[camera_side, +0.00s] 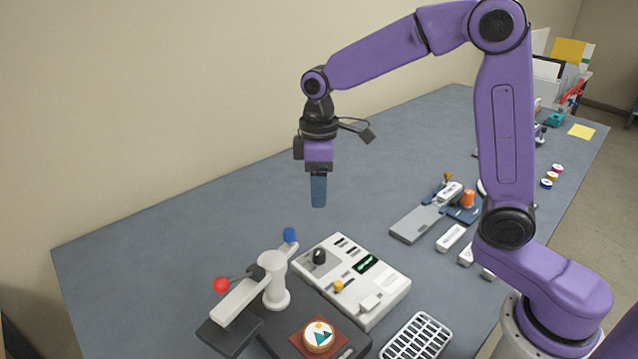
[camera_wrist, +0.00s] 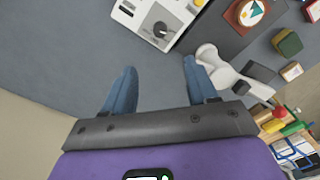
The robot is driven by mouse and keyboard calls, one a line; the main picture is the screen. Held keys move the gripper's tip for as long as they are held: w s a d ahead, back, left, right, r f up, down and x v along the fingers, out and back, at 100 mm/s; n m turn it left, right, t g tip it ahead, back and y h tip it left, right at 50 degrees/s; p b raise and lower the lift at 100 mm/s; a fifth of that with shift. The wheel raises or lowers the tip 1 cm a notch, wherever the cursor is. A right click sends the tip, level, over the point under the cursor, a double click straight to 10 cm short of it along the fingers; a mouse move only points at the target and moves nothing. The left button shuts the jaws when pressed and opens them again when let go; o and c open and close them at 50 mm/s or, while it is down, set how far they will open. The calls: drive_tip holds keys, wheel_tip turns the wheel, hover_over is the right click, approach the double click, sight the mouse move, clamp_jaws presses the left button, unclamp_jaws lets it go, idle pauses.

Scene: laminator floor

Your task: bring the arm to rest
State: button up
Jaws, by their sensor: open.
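My gripper (camera_side: 318,192) hangs pointing down above the blue-grey table, high over the surface and to the left of the arm's base in the side view. In the wrist view its two blue fingers (camera_wrist: 158,88) are spread apart with nothing between them but table surface. The white control box (camera_side: 352,280) with a black knob and green display lies below and in front of it; its knob end shows at the top of the wrist view (camera_wrist: 155,22).
A round badge with a picture (camera_side: 319,336) sits on the dark base by the post. A white slotted rack (camera_side: 418,338) lies at the front. A grey slide tool (camera_side: 418,222) and small coloured spools (camera_side: 552,176) are to the right. The table's back left is clear.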

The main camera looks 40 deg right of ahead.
idle(0.3)
drive_tip(key=s+d+f+n, duration=0.1)
drive_tip(key=s+d, duration=0.1)
drive_tip(key=s, duration=1.2)
drive_tip(key=s+d+n, duration=0.2)
drive_tip(key=s+d, duration=0.1)
drive_tip(key=s, duration=1)
drive_tip(key=shift+s+f, duration=0.35)
drive_tip(key=shift+s, duration=0.05)
drive_tip(key=shift+d, duration=0.1)
